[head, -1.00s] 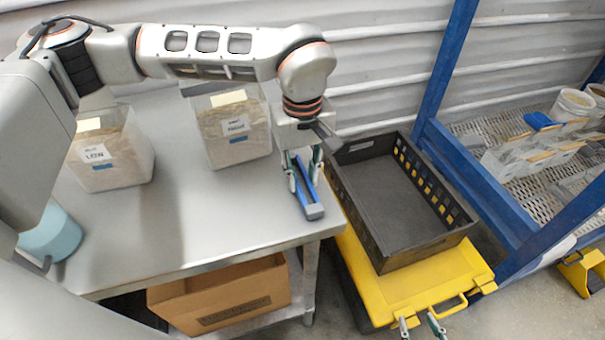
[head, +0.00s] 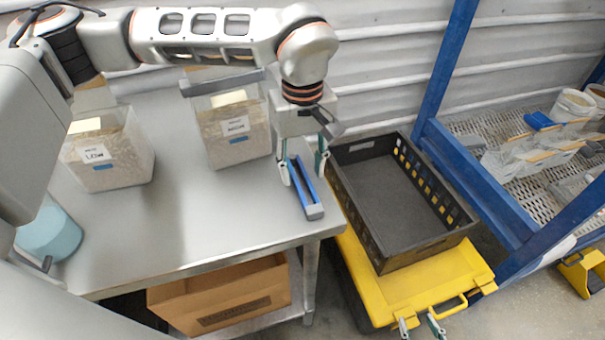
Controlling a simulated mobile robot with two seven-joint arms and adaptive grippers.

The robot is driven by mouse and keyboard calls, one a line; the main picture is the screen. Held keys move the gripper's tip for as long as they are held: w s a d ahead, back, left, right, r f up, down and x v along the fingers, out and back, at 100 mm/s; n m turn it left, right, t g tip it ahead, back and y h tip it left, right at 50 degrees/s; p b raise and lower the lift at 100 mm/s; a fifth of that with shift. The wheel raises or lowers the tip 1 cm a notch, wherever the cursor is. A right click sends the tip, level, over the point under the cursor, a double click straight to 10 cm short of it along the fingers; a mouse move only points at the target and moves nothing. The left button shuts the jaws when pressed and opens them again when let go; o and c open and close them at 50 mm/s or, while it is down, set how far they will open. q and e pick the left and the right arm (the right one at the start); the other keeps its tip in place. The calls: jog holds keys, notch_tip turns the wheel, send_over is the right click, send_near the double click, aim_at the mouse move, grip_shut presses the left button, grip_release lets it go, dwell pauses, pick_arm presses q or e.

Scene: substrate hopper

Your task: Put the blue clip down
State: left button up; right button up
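The blue clip (head: 307,190) is a long blue bar with a grey strip. It lies on the grey metal table (head: 215,225) near the right edge, slanting towards the front right. My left gripper (head: 303,170) is above its far end, pointing down. Its fingers are spread on either side of the clip, with gaps showing, so it is open. My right gripper (head: 420,328) shows only as two separated fingertips at the bottom edge, in front of the yellow case, with nothing visible between them.
Two clear labelled bins of substrate, one at the left (head: 108,155) and one at the back (head: 233,130), stand on the table. A black crate (head: 425,249) sits on a yellow case (head: 385,300) to the right. The table's front middle is clear.

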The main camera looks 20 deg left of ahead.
pick_arm(q)
notch_tip(320, 180, up, 10)
jog(key=shift+f, duration=0.25)
dwell(0.5)
